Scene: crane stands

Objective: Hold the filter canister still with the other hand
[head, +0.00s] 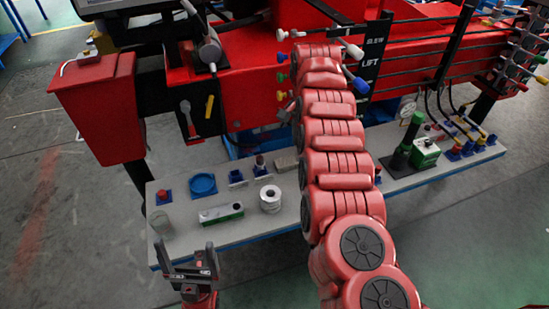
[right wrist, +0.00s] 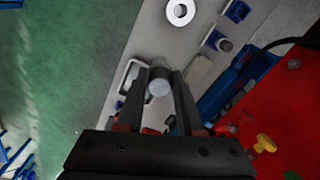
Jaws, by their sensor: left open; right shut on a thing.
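My right gripper (right wrist: 160,84) is shut on a small grey cylinder with a pale round top (right wrist: 159,87) in the right wrist view, above or at the bench. I cannot tell whether this is the filter canister. In the head view my red right arm hides that gripper and the held thing. A white cylinder with a hole in its top (head: 270,206) stands on the bench, left of the arm; it also shows as a white ring in the right wrist view (right wrist: 171,17). My left gripper (head: 184,250) is open and empty at the bench's front left edge, apart from things.
A grey cylinder (head: 160,225), a blue round dish (head: 203,184) and a green-white block (head: 221,213) are on the bench (head: 260,226). Green items (head: 425,154) stand at the right. The red crane (head: 240,90) with levers rises behind. Floor is clear at left.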

